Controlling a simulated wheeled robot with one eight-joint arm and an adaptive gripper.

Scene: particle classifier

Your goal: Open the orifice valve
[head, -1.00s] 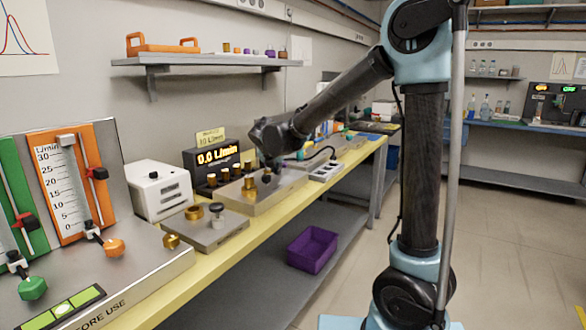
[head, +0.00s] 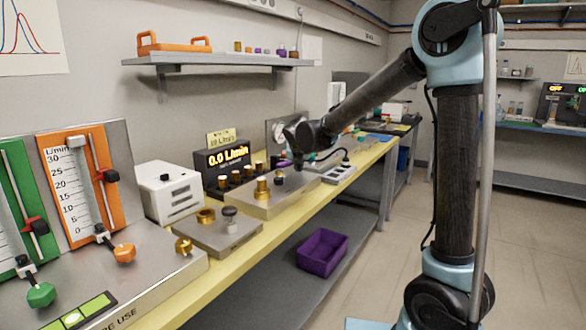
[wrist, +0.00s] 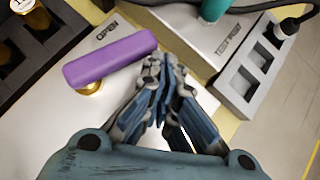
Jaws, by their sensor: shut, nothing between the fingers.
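The valve lever is a purple bar (wrist: 110,58) on a brass stem (wrist: 90,88), mounted on a metal box with an "OPEN" label beside it. In the wrist view the bar lies slantwise, its right end close to my fingers. In the head view a bit of purple (head: 284,163) shows beside my gripper (head: 297,160), above the bench. In the wrist view my gripper (wrist: 160,100) is shut and empty, just right of the bar's end. Whether it touches the bar I cannot tell.
A second metal box with a teal part (wrist: 212,10) and a grey socket strip (wrist: 255,75) with a plugged cable lie to the right. The flow display (head: 228,157) reads 0.0 L/min. A purple bin (head: 322,251) stands on the lower shelf.

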